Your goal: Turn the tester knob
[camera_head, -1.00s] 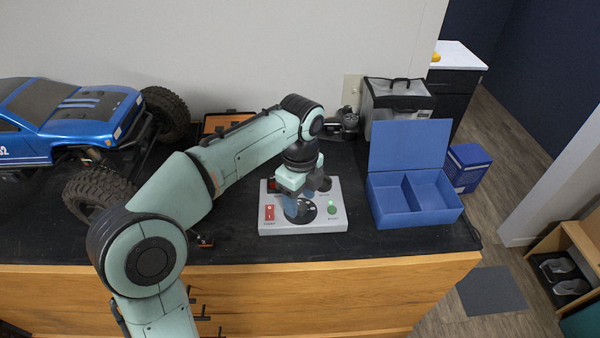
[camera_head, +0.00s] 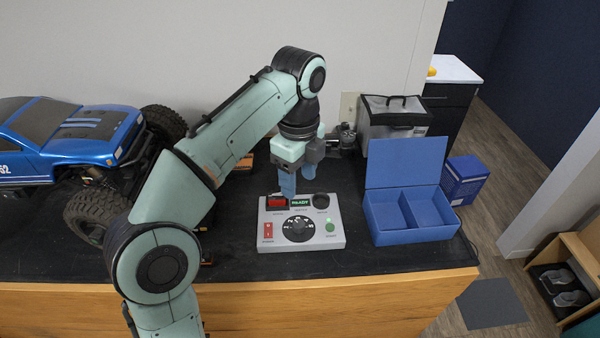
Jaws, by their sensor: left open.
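The tester (camera_head: 340,238) is a light grey box on the dark bench top. Its round black knob (camera_head: 297,229) sits at the middle of the panel, with white marks around it. A small display (camera_head: 300,202) reads READY in green. My left gripper (camera_head: 297,186) is above the back of the tester, pointing down, open and apart from the knob. Its blue fingers show, with nothing seen between them. My right gripper is not in view.
A blue open box (camera_head: 407,235) with two compartments stands right of the tester. A blue RC crawler (camera_head: 75,140) is at the left. A grey case (camera_head: 394,112) with a black handle stands behind. Bench top in front of the tester is clear.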

